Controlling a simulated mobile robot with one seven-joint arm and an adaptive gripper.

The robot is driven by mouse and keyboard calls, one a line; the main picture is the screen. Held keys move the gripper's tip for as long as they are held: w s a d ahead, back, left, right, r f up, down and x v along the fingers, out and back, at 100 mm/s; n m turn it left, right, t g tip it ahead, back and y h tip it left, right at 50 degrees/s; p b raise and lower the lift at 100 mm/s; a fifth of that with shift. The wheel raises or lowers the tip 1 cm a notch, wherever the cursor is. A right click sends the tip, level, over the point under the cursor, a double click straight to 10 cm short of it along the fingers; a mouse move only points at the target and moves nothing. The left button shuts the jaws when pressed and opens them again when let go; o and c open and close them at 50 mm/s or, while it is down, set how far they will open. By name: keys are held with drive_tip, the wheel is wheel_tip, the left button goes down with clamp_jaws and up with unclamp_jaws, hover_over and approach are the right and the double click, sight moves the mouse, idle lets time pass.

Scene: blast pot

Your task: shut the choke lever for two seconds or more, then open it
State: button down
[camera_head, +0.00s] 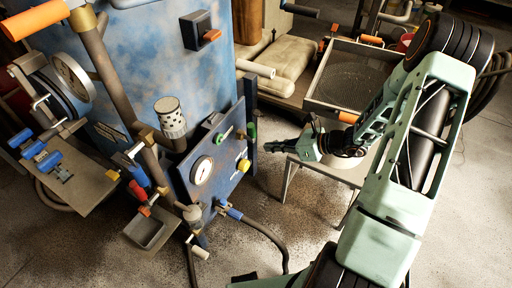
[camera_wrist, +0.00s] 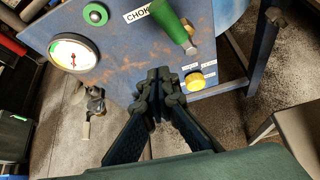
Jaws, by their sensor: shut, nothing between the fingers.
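The choke lever (camera_wrist: 170,22) has a green grip on a metal pivot beside a white CHOKE label (camera_wrist: 142,14) in the wrist view. Its grip slants up and left from the pivot. In the head view the green lever grip (camera_head: 251,130) shows at the right side of the blue panel (camera_head: 220,180). My gripper (camera_head: 270,147) is right of the panel, a little below the lever grip. In the wrist view my gripper (camera_wrist: 159,76) has its fingertips together, empty, below the lever and apart from it in the picture. The depth gap is hard to judge.
A yellow button (camera_wrist: 195,80) sits below the lever, close right of my fingertips in the wrist view. A round gauge (camera_wrist: 75,53) and a green button (camera_wrist: 95,14) are at left. A table with a mesh tray (camera_head: 350,78) stands behind my arm.

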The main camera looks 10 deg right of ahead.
drive_tip(key=shift+s+d+r, duration=0.1)
drive_tip(key=shift+s+d, duration=0.05)
drive_tip(key=shift+d, duration=0.7)
drive_tip(key=shift+s+d+r, duration=0.1)
drive_tip(key=shift+d, duration=0.75)
